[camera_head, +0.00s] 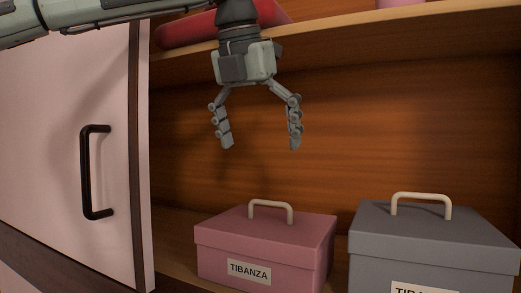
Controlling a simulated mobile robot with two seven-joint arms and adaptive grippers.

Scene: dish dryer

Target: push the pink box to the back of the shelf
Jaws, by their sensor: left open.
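The pink box (265,240) sits on the lower shelf (172,236). It has a lid with a pale handle (270,207) on top and a white TIBANZA label on its front. My left gripper (260,145) is open and empty, fingers pointing down. In the picture it is above the pink box's handle, apart from it; its exact depth is hard to tell. The lower front edge of the box is cut by the picture's bottom. My right gripper is not in view.
A grey box (430,238) with a pale handle stands right of the pink box, a narrow gap between them. An upper shelf (400,28) crosses above, with a red object (190,28) on it. A white door (60,130) with a black handle is at left.

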